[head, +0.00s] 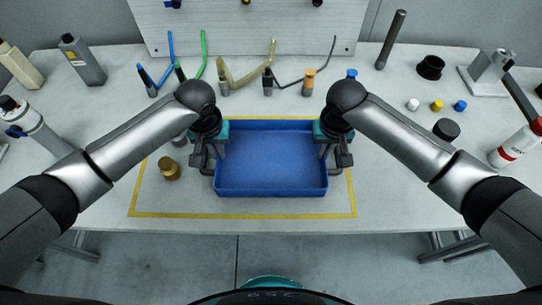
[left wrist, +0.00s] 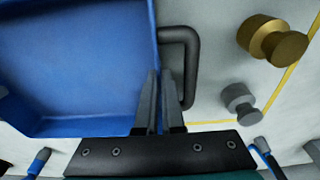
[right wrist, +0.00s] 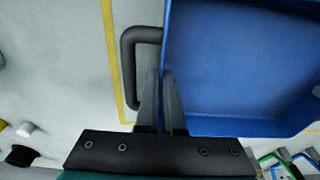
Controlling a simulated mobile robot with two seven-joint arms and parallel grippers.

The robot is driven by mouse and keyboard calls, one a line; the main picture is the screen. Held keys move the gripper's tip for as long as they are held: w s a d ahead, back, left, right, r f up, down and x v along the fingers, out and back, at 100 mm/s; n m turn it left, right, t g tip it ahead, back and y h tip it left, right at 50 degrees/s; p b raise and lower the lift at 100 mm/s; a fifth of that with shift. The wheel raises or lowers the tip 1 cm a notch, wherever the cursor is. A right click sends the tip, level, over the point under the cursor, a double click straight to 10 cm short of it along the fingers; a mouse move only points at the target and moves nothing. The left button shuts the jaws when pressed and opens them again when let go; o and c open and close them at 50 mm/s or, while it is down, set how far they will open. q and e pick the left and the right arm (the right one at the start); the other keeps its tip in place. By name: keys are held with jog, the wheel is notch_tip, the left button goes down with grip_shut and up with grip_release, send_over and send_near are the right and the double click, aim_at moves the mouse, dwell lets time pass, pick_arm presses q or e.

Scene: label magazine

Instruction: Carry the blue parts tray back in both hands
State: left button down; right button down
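The blue parts tray (head: 271,178) is empty and level, over the yellow-outlined area of the table; I cannot tell whether it is slightly raised. A black loop handle (left wrist: 190,70) is on one side, and another handle (right wrist: 128,70) is on the opposite side. My left gripper (head: 208,158) is at the tray's left wall, its fingers close together on either side of the rim, beside the handle. My right gripper (head: 337,156) is at the right wall in the same way. The fingertips' contact is partly hidden.
A brass knobbed part (head: 169,168) stands just left of the tray, inside the yellow outline (head: 240,215). Behind the tray stand several small holders with coloured hooks and a board (head: 245,35). Bottles, caps and a black puck (head: 446,129) stand at the sides. The table's front strip is clear.

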pick_arm(q)
jog(key=shift+r, duration=0.15)
pick_arm(e)
jog(key=shift+r, duration=0.15)
dwell(0.6)
